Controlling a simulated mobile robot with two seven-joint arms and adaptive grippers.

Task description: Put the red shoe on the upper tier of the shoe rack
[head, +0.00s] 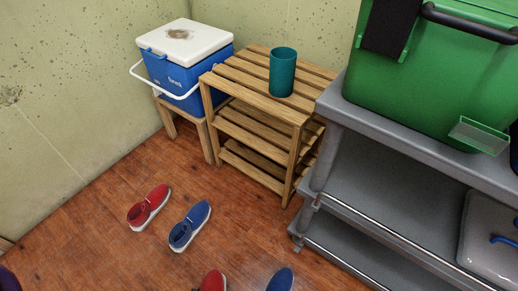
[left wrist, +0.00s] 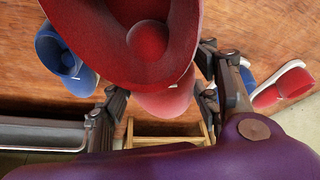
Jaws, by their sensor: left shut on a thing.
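The red shoe (left wrist: 150,45) fills the top middle of the left wrist view, its opening facing the camera. My left gripper (left wrist: 160,98) is shut on it, with a finger at each side. A red shoe, apparently the same one, shows partly at the bottom edge of the head view (head: 212,282). The wooden slatted shoe rack (head: 237,80) stands against the wall, with a top surface and two slatted tiers below. Part of the rack also shows low in the left wrist view (left wrist: 165,130). My right gripper is not in view.
Another red shoe (head: 149,208) and a blue shoe (head: 190,226) lie on the floor; another blue shoe (head: 280,280) is cut off below. A teal cup (head: 283,72) stands on the rack's top. A cooler (head: 185,75) is left; a grey cart (head: 375,165) with a green bin (head: 430,80) is right.

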